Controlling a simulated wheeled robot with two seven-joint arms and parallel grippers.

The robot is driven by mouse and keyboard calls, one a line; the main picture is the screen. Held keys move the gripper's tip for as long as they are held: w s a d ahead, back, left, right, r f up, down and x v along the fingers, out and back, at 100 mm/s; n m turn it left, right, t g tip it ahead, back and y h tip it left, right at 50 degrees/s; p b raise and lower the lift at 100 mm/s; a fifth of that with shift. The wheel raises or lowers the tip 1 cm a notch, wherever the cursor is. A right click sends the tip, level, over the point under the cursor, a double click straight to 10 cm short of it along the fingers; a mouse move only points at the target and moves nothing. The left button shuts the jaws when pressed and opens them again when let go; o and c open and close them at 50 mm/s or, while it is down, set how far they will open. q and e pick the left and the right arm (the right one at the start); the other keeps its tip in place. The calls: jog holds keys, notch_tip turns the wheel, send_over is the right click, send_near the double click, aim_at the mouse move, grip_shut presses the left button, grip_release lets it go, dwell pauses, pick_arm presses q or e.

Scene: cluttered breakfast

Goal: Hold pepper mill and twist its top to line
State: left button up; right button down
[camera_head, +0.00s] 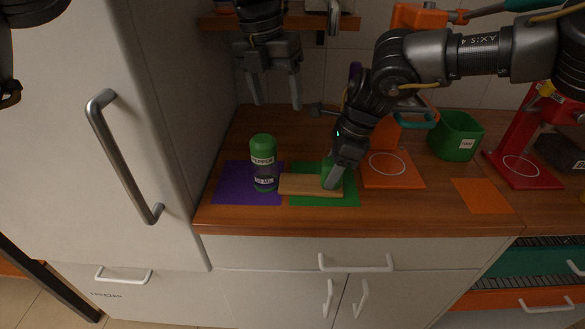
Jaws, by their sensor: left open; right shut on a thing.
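The pepper mill (263,150) stands upright on the purple mat (229,184). Its upper part is green with a PEPPER label; its lower part carries a second, dark label. My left gripper (277,104) is open and empty, above and behind the mill, pointing down. My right gripper (334,184) is lowered over the green mat (341,198), to the right of the mill. It is shut on a small green thing, mostly hidden by the fingers. It is apart from the mill.
A wooden board (310,186) lies on the green mat, between mill and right gripper. An orange machine's base (403,180), a green bin (457,137), a red stand (521,178) and an orange mat (482,196) are to the right. A shelf (226,22) is above; the fridge (128,130) is left.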

aim_at(263, 138)
pick_arm(q)
jog(key=a, duration=0.1)
jog(key=a+f+y, duration=0.1)
jog(key=a+m, duration=0.1)
jog(key=shift+s+f+g+y, duration=0.25)
jog(key=shift+f+g+y, duration=0.05)
jog(key=shift+f+g, duration=0.1)
jog(key=shift+f, duration=4.45)
